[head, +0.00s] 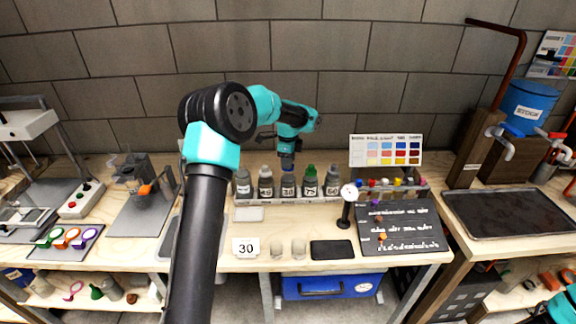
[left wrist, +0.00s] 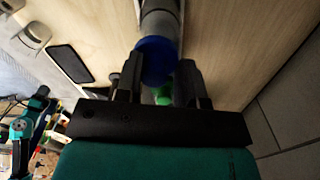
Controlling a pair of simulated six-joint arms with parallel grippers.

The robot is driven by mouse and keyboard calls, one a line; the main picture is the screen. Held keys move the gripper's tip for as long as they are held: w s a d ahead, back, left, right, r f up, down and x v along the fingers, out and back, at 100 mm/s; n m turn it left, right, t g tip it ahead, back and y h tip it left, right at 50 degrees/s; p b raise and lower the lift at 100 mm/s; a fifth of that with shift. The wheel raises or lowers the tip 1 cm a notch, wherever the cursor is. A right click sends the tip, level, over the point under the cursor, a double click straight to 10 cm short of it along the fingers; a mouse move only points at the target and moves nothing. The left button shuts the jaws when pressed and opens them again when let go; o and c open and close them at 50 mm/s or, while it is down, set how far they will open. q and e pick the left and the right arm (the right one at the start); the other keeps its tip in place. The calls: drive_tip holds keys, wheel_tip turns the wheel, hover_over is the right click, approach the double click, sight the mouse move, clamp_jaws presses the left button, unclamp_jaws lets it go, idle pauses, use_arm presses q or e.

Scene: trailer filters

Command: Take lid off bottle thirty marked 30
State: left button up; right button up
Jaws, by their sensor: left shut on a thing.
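The bottle marked 30 (head: 288,188) stands upright in the middle of a row of dark bottles. A blue lid (left wrist: 155,62) shows in the left wrist view, in line with a grey bottle body. My left gripper (head: 288,163) points down right over the bottle marked 30. In the left wrist view its two fingers (left wrist: 159,80) stand on either side of the blue lid and are shut on it. I cannot tell whether the lid sits on the bottle or is slightly raised. My right gripper is not in view.
Neighbouring bottles stand close on both sides, one with a green lid (head: 311,170). A dial gauge (head: 348,205) stands to the right. A card reading 30 (head: 245,248), two clear cups (head: 287,250) and a black mat (head: 332,250) lie in front. A color chart (head: 386,151) stands behind.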

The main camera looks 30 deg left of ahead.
use_arm(q)
drive_tip(key=shift+s+d+r, duration=0.3)
drive_tip(key=shift+s+r, duration=0.1)
drive_tip(key=shift+s, duration=0.15)
drive_tip(key=s+d+r, duration=0.1)
drive_tip(key=s+d, duration=0.6)
drive_tip(key=s, duration=0.5)
drive_tip(key=shift+s+d+r, duration=0.15)
drive_tip(key=shift+s+d, duration=0.05)
drive_tip(key=shift+d, duration=0.15)
drive_tip(key=shift+s, duration=0.1)
clamp_jaws()
